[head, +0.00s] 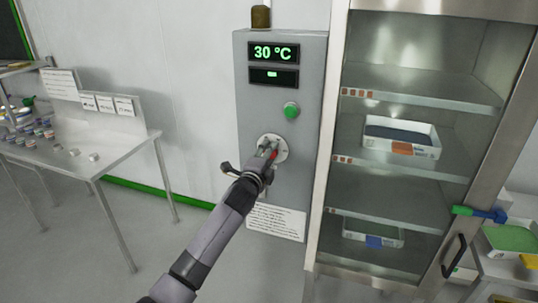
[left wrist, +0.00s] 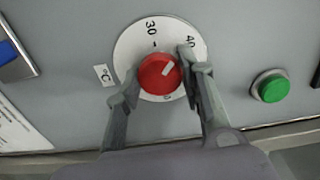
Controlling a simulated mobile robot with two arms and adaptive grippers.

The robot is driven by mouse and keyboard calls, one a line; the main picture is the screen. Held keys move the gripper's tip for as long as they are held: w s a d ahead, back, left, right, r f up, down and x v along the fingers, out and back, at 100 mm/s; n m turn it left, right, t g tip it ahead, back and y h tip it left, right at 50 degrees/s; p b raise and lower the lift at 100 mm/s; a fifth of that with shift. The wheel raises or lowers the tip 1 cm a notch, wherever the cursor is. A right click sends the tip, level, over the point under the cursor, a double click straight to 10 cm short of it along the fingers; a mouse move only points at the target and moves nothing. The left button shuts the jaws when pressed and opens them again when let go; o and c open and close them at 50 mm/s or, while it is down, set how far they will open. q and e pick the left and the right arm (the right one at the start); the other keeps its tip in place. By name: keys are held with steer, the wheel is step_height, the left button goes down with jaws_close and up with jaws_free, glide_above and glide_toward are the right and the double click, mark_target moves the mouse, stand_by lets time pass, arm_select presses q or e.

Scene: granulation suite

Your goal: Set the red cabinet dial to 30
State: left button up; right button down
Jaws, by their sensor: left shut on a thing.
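The red cabinet dial (left wrist: 160,74) sits on a round white scale plate (left wrist: 128,51) marked 30 and 40. My left gripper (left wrist: 161,75) is shut on the dial, one finger on each side. The dial's white pointer line slants up and right, toward the 40 mark rather than the 30. In the head view my left gripper (head: 269,153) reaches the plate on the grey control panel (head: 254,108), hiding most of the dial. The upper display (head: 273,52) reads 30 °C in green; the lower display (head: 273,76) shows a small green mark. My right gripper is not in view.
A green button (head: 291,110) is above the dial. A glass-fronted cabinet (head: 333,130) with trays on shelves stands right of the panel. A steel table (head: 110,160) with small containers is at left. An instruction sheet (head: 277,222) is below the dial.

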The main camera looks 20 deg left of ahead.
arm_select(q)
steer(key=shift+f+n, duration=0.1)
steer(key=shift+n, duration=4.1)
steer(key=o, duration=1.1)
steer(key=shift+o, duration=0.2)
steer(key=shift+s, duration=0.1)
steer(key=s, duration=1.2)
steer(key=shift+a, duration=0.25)
